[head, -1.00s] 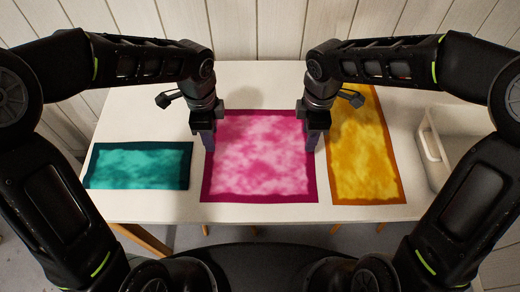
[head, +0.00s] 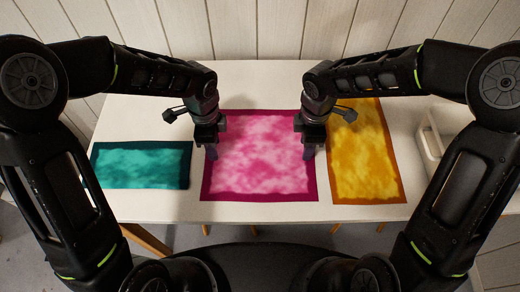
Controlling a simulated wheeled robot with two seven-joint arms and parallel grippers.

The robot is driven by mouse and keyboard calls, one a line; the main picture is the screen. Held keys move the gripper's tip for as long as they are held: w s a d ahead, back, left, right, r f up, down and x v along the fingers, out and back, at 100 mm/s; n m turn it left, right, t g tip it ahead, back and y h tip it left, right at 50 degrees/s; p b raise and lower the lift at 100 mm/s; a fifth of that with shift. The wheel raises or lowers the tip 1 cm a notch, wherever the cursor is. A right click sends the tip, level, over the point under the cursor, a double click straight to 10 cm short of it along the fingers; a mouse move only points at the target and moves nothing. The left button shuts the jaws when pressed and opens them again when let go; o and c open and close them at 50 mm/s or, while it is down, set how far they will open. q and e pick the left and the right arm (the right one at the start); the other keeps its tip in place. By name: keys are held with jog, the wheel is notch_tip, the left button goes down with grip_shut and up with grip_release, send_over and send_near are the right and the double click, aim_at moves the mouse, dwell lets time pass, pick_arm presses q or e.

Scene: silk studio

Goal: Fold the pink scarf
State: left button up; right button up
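The pink scarf (head: 259,155) lies flat and spread out in the middle of the white table, with a darker magenta border all around. My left gripper (head: 211,152) points down at the scarf's left edge, a little above its middle. My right gripper (head: 309,152) points down at the scarf's right edge at about the same height. The fingers are small and seen from behind, so I cannot tell whether they are open or touch the cloth. The scarf's far corners are partly hidden near my wrists.
A teal cloth (head: 142,165) lies on the table to the left of the scarf. A yellow cloth with an orange border (head: 362,160) lies close on the right. A white bin (head: 432,146) stands at the right, partly behind my arm. A panelled wall (head: 258,30) is behind the table (head: 150,208).

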pick_arm(q)
grip_shut()
pick_arm(e)
grip_shut()
dwell(0.8)
pick_arm(q)
jog(key=shift+r, duration=0.1)
